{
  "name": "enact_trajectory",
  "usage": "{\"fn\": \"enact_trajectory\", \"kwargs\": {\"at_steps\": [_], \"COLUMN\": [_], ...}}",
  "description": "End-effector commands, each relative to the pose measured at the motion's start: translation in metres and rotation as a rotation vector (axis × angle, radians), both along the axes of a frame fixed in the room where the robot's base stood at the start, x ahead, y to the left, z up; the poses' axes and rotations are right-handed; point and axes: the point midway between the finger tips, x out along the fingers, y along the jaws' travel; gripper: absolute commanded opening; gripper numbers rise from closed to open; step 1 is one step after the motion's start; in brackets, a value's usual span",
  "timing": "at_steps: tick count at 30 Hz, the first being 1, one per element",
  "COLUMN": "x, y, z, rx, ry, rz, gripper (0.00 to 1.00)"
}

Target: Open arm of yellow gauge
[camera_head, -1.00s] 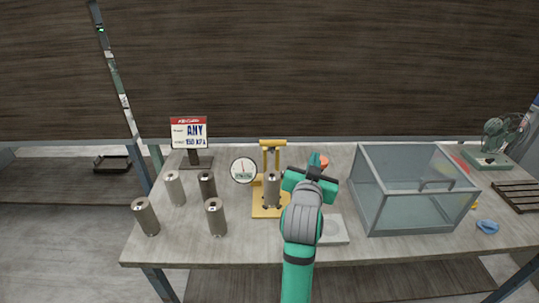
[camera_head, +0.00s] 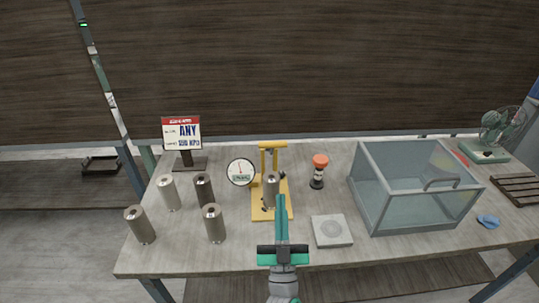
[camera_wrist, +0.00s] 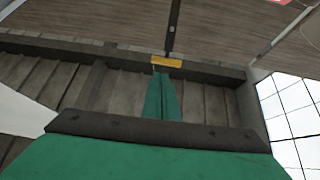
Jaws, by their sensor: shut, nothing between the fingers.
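The yellow gauge (camera_head: 272,145) stands on the table in the head view, with a flat base, an upright frame and a crossbar on top. Its round white dial (camera_head: 240,172) is at its left. A metal cylinder (camera_head: 270,188) stands upright in the gauge. My teal gripper (camera_head: 281,200) points away from me, with its fingers in front of the gauge's base and hiding part of it; I cannot tell whether they touch. The fingers are together and empty, also in the wrist view (camera_wrist: 162,88). A small yellow piece (camera_wrist: 166,62) shows just beyond them there.
Several metal cylinders (camera_head: 214,224) stand at the left, before a sign (camera_head: 182,134). A red-topped black object (camera_head: 318,172) and a pale square block (camera_head: 332,230) are right of the gauge. A glass-sided box (camera_head: 395,212) and a green fan (camera_head: 497,130) stand farther right.

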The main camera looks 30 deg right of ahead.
Motion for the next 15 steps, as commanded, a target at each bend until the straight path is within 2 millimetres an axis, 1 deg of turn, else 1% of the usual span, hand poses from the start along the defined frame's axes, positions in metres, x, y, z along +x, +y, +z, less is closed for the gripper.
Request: {"fn": "enact_trajectory", "kwargs": {"at_steps": [2, 5, 10, 15], "x": [-0.001, 0.001, 0.011, 0.028], "y": [0.011, 0.016, 0.01, -0.001], "z": [-0.003, -0.001, 0.008, 0.023], "rx": [-0.012, -0.02, -0.024, -0.024], "ry": [-0.011, -0.018, -0.02, -0.02], "rz": [0.022, 0.036, 0.035, 0.034], "gripper": [0.0, 0.0, 0.0, 0.0]}}
